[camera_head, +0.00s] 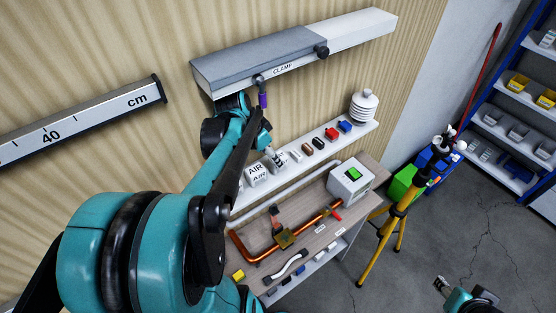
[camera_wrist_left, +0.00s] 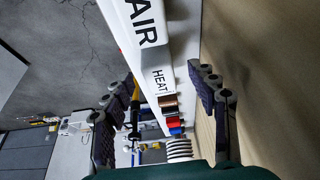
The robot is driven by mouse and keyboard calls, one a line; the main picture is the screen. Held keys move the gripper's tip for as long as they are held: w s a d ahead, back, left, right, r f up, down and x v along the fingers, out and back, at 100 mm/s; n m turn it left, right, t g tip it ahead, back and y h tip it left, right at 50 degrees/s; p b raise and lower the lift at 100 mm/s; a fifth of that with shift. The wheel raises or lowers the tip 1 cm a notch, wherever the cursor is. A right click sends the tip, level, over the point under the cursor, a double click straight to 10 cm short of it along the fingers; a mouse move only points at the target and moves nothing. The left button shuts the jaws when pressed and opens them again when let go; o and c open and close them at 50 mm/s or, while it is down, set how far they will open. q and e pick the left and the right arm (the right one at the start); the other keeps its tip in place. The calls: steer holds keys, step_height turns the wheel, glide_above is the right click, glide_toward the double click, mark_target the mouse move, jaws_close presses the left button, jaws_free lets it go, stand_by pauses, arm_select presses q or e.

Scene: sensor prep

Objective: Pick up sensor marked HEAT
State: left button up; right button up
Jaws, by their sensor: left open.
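The white HEAT sensor (camera_wrist_left: 158,78) stands on the wall shelf past the larger white AIR block (camera_wrist_left: 148,25) in the left wrist view. My left gripper (camera_wrist_left: 162,88) is open, with one dark finger on each side of the sensor's line in this view. I cannot tell whether the sensor is between the fingers in depth.
Brown, red and blue items (camera_head: 331,134) and a stack of white discs (camera_head: 364,105) stand farther along the shelf (camera_head: 300,163). A CLAMP bar (camera_head: 300,52) overhangs it. Below are a bench with a copper pipe (camera_head: 262,251) and a white box (camera_head: 350,182). A yellow tripod (camera_head: 390,228) stands right.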

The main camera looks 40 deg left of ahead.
arm_select(q)
steer(key=shift+w+d, duration=0.3)
steer(key=x, duration=0.5)
steer(key=shift+w+a, duration=0.1)
steer(key=c, duration=1.3)
